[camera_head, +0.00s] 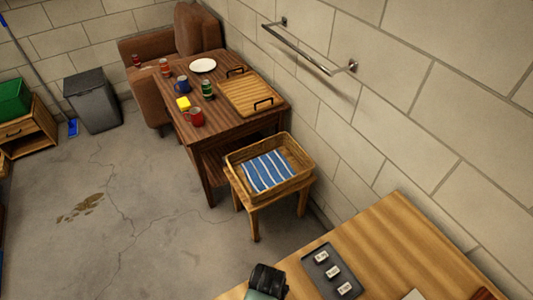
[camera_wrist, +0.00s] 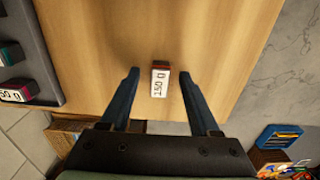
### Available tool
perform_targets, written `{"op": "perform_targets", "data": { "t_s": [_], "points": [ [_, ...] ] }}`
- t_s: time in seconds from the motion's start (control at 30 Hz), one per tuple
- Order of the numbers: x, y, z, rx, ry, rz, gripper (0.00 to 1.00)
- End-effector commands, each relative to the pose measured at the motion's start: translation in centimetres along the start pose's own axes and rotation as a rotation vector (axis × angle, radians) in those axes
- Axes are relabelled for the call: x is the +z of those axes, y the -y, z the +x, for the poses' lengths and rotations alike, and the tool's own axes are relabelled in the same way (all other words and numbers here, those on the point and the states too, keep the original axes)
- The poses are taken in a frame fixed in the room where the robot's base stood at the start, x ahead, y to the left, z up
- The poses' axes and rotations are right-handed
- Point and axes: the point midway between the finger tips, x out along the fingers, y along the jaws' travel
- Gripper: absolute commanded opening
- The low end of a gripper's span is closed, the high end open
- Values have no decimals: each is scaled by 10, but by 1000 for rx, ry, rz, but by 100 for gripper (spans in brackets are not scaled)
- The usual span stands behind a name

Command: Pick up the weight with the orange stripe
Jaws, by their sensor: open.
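A small dark weight (camera_wrist: 161,79) with a white label reading "150 g" stands on the wooden table between my fingers in the wrist view. Its narrow edge band looks red; I cannot tell whether it is the orange stripe. My gripper (camera_wrist: 160,71) is open, one finger on each side of the weight, with gaps on both sides. In the head view, my gripper (camera_head: 267,279) is at the table's near-left edge and hides this weight. A dark tray (camera_head: 315,251) holds several labelled weights; in the wrist view one has a teal band (camera_wrist: 11,53) and another a magenta band (camera_wrist: 17,94).
The wooden table (camera_head: 395,245) has bare surface around the weight. A white item (camera_head: 414,295) lies near its front. A small stand with a wicker basket (camera_head: 292,150) is beyond the table. A blue box (camera_wrist: 279,136) shows below the edge.

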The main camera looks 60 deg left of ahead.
Motion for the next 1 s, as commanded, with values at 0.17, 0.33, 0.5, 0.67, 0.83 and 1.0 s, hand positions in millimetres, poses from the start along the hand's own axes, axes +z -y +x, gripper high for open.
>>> {"op": "perform_targets", "data": {
  "t_s": [0.17, 0.33, 0.5, 0.67, 0.83, 1.0],
  "points": [
    [0, 0, 0, 0, 0, 0, 41],
    [0, 0, 0, -1, 1, 0, 10],
    [0, 0, 0, -1, 1, 0, 0],
    [0, 0, -1, 0, 0, 0, 0],
    [0, 0, -2, 0, 0, 0, 0],
    [0, 0, -18, 1, -1, 0, 0]
  ]
}}
